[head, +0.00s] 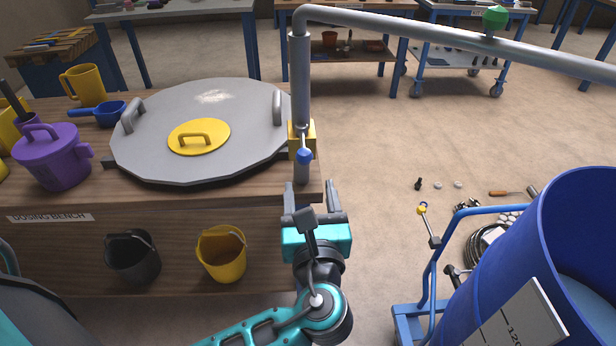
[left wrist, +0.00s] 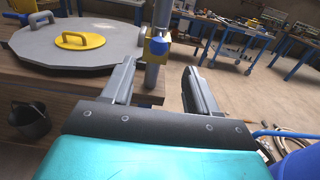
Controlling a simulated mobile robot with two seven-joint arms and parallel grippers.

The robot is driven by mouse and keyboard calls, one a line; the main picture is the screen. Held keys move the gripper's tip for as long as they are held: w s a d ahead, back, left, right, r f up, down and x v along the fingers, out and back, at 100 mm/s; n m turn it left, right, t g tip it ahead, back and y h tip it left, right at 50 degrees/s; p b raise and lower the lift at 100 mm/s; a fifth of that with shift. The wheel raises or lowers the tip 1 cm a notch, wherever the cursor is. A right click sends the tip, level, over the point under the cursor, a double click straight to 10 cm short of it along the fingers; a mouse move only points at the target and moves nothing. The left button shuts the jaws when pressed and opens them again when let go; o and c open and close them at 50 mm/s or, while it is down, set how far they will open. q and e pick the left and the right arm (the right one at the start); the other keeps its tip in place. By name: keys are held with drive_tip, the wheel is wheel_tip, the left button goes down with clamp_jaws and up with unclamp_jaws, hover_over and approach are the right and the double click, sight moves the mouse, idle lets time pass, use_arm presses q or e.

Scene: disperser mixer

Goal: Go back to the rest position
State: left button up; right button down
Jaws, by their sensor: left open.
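My left gripper (head: 315,200) is open in the head view, at the right end of the dosing bench. Its two fingers also show in the left wrist view (left wrist: 160,88), apart and with nothing held between them. A grey vertical pipe (head: 301,85) with a yellow block and a blue-tipped valve handle (head: 304,154) stands just beyond the fingers. The same yellow block and blue tip show in the left wrist view (left wrist: 157,44), beyond the gap between the fingers. My right gripper shows in neither view.
The dosing bench (head: 150,223) bears a large grey lid (head: 245,120), a purple jug (head: 55,162) and a blue scoop (head: 108,111). Black (head: 133,260) and yellow (head: 222,256) buckets sit below. A blue drum (head: 560,230) stands at right. Open floor (head: 390,140) lies beyond.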

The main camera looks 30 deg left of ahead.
use_arm(q)
drive_tip(key=shift+s+d, duration=0.15)
drive_tip(key=shift+s, duration=0.1)
idle(0.3)
drive_tip(key=s+a+f+n+g+h, duration=0.45)
drive_tip(key=s+f+n+g, duration=0.45)
drive_tip(key=n, duration=0.6)
drive_tip(key=s+d+f+n+g+h, duration=0.1)
drive_tip(key=s+f+n+h, duration=0.1)
drive_tip(key=s+n, duration=0.3)
drive_tip(key=s+d+f+n+g+h, duration=0.1)
drive_tip(key=s+f+n+g+h, duration=0.15)
drive_tip(key=n, duration=0.45)
drive_tip(key=w+d+f+t+h, duration=0.2)
drive_tip(key=w+d+f+t, duration=0.1)
drive_tip(key=w+f+t, duration=0.4)
drive_tip(key=shift+w+d+f+t+h, duration=0.2)
drive_tip(key=shift+w+f+t+h, duration=0.1)
drive_tip(key=shift+f+t, duration=0.25)
